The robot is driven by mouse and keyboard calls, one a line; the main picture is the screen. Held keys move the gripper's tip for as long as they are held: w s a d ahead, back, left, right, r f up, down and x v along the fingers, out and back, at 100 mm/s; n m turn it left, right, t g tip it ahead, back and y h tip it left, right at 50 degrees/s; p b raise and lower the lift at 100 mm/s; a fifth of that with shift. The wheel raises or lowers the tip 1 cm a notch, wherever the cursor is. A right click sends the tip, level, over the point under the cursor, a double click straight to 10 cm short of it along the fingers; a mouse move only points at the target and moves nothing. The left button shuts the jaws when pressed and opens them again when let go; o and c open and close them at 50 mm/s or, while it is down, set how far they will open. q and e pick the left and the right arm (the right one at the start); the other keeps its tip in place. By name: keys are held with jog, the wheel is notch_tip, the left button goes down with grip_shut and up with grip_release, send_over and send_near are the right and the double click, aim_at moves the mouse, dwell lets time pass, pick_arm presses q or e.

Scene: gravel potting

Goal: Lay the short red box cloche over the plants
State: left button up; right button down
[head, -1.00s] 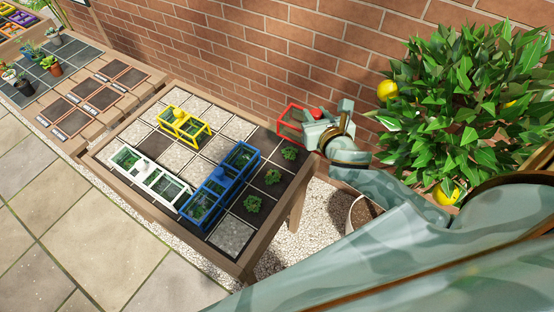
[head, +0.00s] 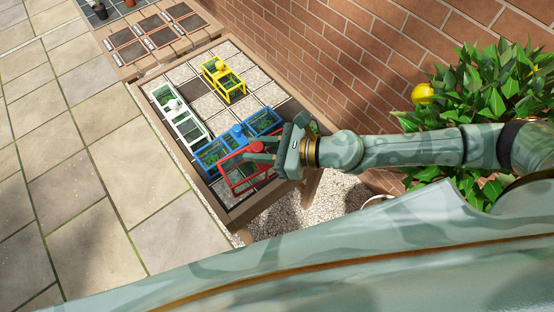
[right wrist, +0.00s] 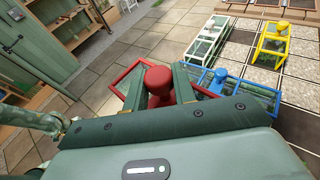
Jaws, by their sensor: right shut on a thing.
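The red box cloche (head: 224,180) has clear panes and a round knob. My right gripper (head: 268,150) is shut on its knob, which shows between the fingers in the right wrist view (right wrist: 158,80). The cloche is over the near right end of the gridded table (head: 233,222), beside the blue cloche (head: 210,154). Whether it touches the table I cannot tell. The plants at this end are mostly hidden by the cloche and gripper; some green shows through the panes. My left gripper is in neither view.
The blue cloche stands close along the red one's far side. A white cloche (head: 186,128) and a yellow cloche (head: 226,84) stand farther off on the table. A brick wall (head: 330,60) and a lemon bush (head: 480,110) are to the right.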

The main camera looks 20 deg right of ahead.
aim_at(242, 167)
jog(key=shift+s+a+f+n+g+y, duration=0.15)
jog(key=shift+s+f+g, duration=0.1)
jog(key=shift+s, duration=0.15)
jog(key=shift+s+a+f+n+g+y, duration=0.15)
jog(key=shift+s+f+n, duration=0.1)
jog(key=shift+s, duration=0.2)
jog(key=shift+s+a+f+n+g, duration=0.15)
jog(key=shift+s+f+g, duration=0.1)
jog(key=shift+s, duration=0.15)
jog(key=shift+s+f, duration=0.15)
jog(key=shift+s, duration=0.15)
jog(key=shift+w+d+f+b, duration=1.15)
jog(key=shift+w+f+b, duration=0.55)
jog(key=shift+w+f, duration=0.4)
jog(key=shift+w+d+f+b, duration=1.15)
jog(key=shift+w+f+b, duration=0.65)
jog(key=shift+f, duration=0.35)
jog(key=shift+w+d+f+b, duration=1.15)
jog(key=shift+w+f+b, duration=0.5)
jog(key=shift+w+f, duration=0.45)
jog(key=shift+s+f, duration=0.1)
jog(key=shift+f, duration=0.15)
jog(key=c, duration=1.1)
grip_release()
jog(key=shift+c, duration=0.2)
